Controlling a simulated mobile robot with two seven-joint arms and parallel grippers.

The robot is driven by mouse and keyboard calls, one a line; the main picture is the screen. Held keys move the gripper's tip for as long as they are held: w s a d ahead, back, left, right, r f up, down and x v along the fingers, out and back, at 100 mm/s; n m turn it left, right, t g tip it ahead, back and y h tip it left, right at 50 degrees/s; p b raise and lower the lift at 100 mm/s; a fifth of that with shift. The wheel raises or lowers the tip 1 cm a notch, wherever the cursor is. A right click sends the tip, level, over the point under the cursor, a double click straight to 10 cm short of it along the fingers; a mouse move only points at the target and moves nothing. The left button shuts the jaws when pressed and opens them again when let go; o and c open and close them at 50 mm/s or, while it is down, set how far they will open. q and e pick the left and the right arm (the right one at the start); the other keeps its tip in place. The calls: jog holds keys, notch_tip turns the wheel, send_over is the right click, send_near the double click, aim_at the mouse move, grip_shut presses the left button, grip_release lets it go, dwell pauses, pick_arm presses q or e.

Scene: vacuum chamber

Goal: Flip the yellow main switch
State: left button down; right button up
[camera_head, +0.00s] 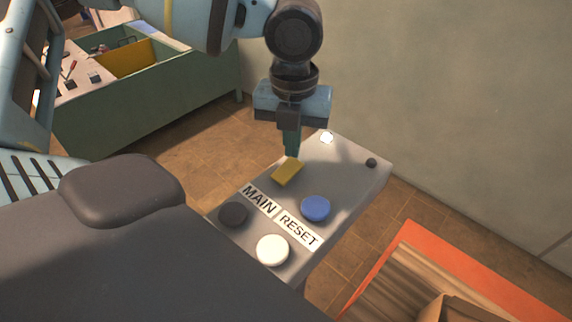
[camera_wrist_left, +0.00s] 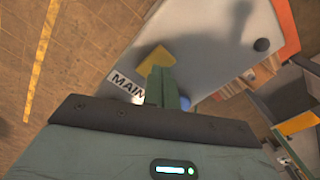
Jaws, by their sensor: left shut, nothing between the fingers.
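The yellow main switch (camera_head: 287,172) sits on the grey control panel (camera_head: 345,165), just above the MAIN label (camera_head: 259,200). It also shows in the left wrist view (camera_wrist_left: 155,60), partly hidden by my fingers. My left gripper (camera_head: 292,152) points down at the panel with its fingers shut and empty. The fingertips are right at the switch's far edge in the head view; I cannot tell whether they touch it. In the left wrist view the shut fingers (camera_wrist_left: 168,82) overlap the switch. My right gripper is not in view.
The panel also carries a blue button (camera_head: 315,208), a white button (camera_head: 272,250), a black button (camera_head: 233,214), a small black knob (camera_head: 371,162) and a lit white lamp (camera_head: 327,137). A green workbench (camera_head: 150,108) stands at the back left. An orange-edged crate (camera_head: 440,260) is at lower right.

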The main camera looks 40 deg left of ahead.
aim_at(292, 165)
pick_arm(q)
jog(key=shift+f, duration=0.5)
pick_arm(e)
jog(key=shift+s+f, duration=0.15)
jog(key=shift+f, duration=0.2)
pick_arm(q)
jog(key=shift+f+b, duration=0.3)
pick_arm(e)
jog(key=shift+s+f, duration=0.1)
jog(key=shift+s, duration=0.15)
pick_arm(q)
jog(key=shift+f, duration=0.7)
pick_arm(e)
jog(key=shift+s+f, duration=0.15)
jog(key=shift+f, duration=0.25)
pick_arm(q)
jog(key=shift+s, duration=0.1)
jog(key=shift+r+p, duration=0.4)
jog(key=shift+r, duration=1.1)
jog(key=shift+r+p, duration=0.7)
jog(key=shift+r, duration=1.4)
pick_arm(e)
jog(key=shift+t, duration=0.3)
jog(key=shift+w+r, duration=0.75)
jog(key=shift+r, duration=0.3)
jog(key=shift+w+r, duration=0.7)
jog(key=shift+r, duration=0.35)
pick_arm(q)
jog(key=shift+f, duration=0.1)
